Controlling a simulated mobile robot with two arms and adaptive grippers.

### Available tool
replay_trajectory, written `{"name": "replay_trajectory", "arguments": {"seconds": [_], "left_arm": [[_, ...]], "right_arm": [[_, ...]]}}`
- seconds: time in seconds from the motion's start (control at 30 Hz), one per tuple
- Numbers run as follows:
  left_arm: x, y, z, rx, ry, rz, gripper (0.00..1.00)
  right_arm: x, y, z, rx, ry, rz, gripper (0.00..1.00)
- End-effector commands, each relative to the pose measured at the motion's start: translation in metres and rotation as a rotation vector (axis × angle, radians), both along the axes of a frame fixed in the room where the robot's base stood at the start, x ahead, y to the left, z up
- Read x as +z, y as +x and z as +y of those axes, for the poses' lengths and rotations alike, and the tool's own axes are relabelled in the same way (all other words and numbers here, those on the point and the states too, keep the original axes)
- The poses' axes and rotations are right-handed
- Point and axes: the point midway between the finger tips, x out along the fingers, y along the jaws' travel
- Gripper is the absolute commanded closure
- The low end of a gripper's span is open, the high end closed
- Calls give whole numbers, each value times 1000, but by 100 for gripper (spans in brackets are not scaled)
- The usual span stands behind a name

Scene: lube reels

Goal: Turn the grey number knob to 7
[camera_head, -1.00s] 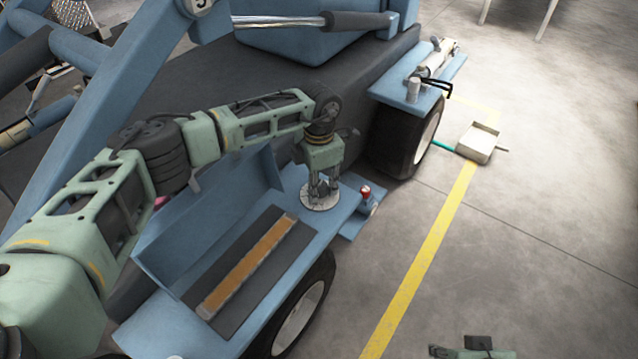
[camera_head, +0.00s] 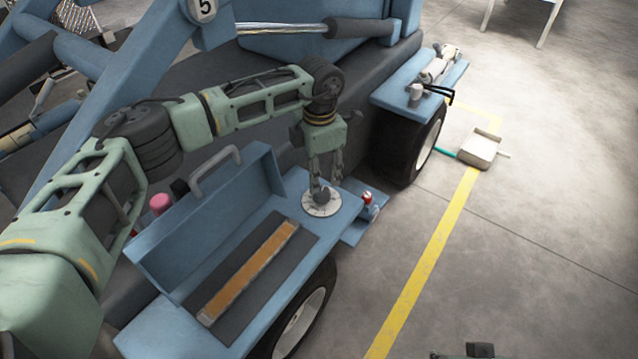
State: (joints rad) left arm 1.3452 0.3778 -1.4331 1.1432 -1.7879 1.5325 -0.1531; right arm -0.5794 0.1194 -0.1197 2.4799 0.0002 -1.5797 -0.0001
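The grey number knob (camera_head: 322,197) sits on a round pale dial plate (camera_head: 310,211) at the right end of a blue shelf. Its numbers are too small to read. My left gripper (camera_head: 325,184) points down over the knob, its two fingers apart. The fingertips are close to the knob's top; whether they touch it I cannot tell. My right gripper (camera_head: 470,350) shows only in part at the bottom edge, away from the shelf, and its fingers cannot be made out.
The blue shelf (camera_head: 150,335) carries a dark mat with an orange-brown strip (camera_head: 250,272). A raised blue lid with a grey handle (camera_head: 214,170) stands behind it. A red-topped item (camera_head: 367,200) is right of the dial. Open floor lies to the right.

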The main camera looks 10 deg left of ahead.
Motion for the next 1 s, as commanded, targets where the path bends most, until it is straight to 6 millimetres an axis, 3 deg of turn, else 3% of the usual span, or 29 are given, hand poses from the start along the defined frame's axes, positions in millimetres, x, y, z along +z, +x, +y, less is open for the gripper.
{"name": "replay_trajectory", "arguments": {"seconds": [0.13, 0.33, 1.0], "left_arm": [[31, 1, 0, 1, -1, -3, 60], [54, 0, 1, 1, 1, -1, 60], [58, 0, 0, 1, 0, 0, 60]], "right_arm": [[0, 0, 0, 1, 0, 1, 60], [0, 0, 0, 1, 0, 1, 60], [0, -1, 0, 1, 0, 1, 60]]}}
